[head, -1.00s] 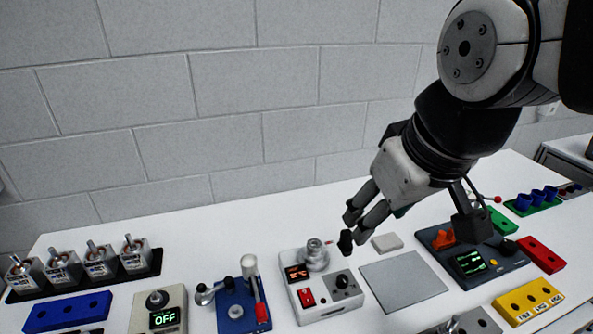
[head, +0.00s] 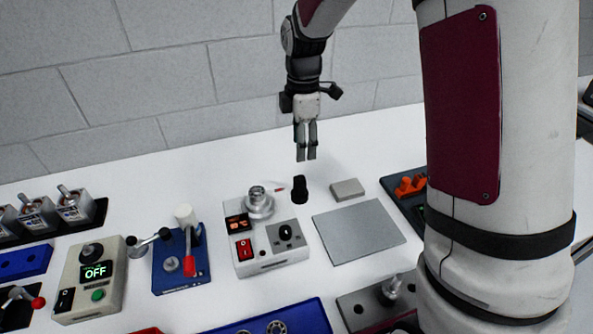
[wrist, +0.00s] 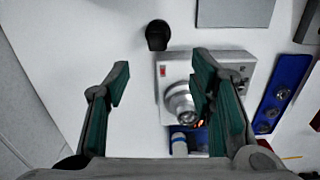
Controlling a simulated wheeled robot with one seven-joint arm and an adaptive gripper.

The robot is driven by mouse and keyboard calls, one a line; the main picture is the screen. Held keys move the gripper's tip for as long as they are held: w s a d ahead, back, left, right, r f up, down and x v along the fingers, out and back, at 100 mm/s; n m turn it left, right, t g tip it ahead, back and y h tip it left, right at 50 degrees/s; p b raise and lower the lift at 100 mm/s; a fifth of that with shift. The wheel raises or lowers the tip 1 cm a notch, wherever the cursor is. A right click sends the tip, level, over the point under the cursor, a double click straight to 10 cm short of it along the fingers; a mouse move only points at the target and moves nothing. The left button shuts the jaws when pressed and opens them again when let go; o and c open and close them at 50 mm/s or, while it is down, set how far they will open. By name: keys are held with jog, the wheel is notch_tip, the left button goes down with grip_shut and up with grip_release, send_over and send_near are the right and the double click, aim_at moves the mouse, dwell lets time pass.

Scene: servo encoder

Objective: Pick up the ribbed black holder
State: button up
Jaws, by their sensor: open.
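The black holder (head: 300,189) stands upright on the white table, just right of a grey-white device with a metal dome. Its ribbing is too small to make out. It also shows in the wrist view (wrist: 158,34), at the top, beyond the fingertips. My gripper (head: 306,158) points down above the holder, with a gap between them. In the wrist view my gripper (wrist: 160,78) has its two green-padded fingers spread apart with nothing held between them.
The grey-white device (head: 270,255) with a red switch stands close to the holder. A small grey block (head: 347,189) and a flat grey plate (head: 358,232) lie to its right. A blue lever unit (head: 181,265) is to the left. The table behind the holder is clear.

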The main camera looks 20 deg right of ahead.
aim_at(300, 179)
jog(key=f, duration=0.5)
jog(key=f+p, duration=0.1)
jog(key=f, duration=0.3)
jog(key=shift+w+d+f, duration=0.15)
jog(key=shift+w+f, duration=0.05)
jog(key=shift+f, duration=0.15)
jog(key=shift+a+f+p, duration=0.15)
jog(key=shift+f+p, duration=0.15)
jog(key=shift+f, duration=1)
jog(key=shift+a+f+p, duration=0.1)
jog(key=shift+f+p, duration=0.2)
jog(key=shift+f, duration=1)
jog(key=shift+w, duration=0.1)
grip_shut()
